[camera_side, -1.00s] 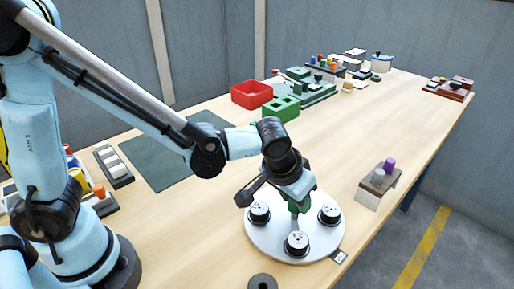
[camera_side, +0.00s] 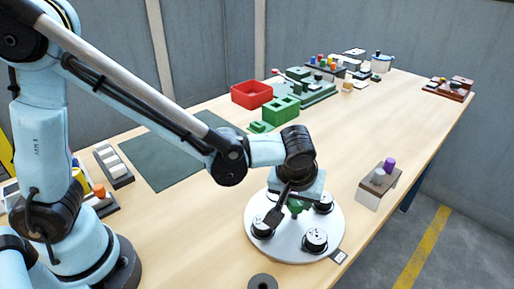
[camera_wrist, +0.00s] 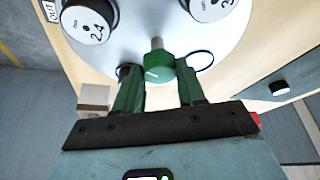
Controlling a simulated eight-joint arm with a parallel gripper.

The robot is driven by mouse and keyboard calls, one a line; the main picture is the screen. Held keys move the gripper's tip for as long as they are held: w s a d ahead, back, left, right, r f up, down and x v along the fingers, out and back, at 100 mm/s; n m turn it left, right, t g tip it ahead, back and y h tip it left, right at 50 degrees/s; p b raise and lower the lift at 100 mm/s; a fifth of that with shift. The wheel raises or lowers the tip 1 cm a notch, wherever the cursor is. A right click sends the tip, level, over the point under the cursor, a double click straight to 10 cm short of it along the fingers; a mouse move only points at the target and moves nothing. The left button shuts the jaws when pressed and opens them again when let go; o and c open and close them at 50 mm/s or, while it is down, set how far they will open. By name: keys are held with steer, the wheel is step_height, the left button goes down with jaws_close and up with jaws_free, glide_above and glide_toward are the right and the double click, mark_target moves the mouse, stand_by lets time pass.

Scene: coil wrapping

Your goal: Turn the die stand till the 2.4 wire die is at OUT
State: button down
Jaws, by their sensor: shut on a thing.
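The round white die stand (camera_side: 270,248) sits on the table and carries black dies with white tops. The 2.4 die (camera_wrist: 88,22) is beside the OUT tag (camera_wrist: 50,10) in the wrist view, roughly in line between the hub and the tag. In the side view a die (camera_side: 315,239) stands nearest the tag (camera_side: 339,257); its label is too small to read there. Another die, its label starting with 3 (camera_wrist: 210,8), is cut by the frame's top. My gripper (camera_wrist: 158,73) is shut on the green centre knob (camera_wrist: 159,68), and hides part of the stand.
A small block stand with a purple peg (camera_side: 388,165) is to the right. A dark ring (camera_side: 262,282) lies at the front. A green mat (camera_side: 160,160), a red tray (camera_side: 251,94) and green blocks (camera_side: 281,109) lie farther back. The table between is clear.

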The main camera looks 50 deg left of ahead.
steer(key=shift+n+g+y, duration=0.3)
steer(key=shift+n, duration=1.2)
steer(key=c, duration=0.7)
jaws_free()
steer(key=v, duration=1.2)
steer(key=shift+d, duration=0.2)
steer(key=s+a+f+m+t+h, duration=0.1)
steer(key=a+m, duration=0.2)
steer(key=a, duration=0.3)
steer(key=s+a+m+t+h, duration=0.1)
steer(key=s+a+m, duration=0.1)
steer(key=a, duration=0.4)
steer(key=s+a+f+m+t, duration=0.1)
steer(key=s+a+m, duration=0.1)
steer(key=a, duration=0.5)
steer(key=shift+f+m+t+h, duration=0.35)
steer(key=shift+m+t+h, duration=0.05)
steer(key=shift+m, duration=0.4)
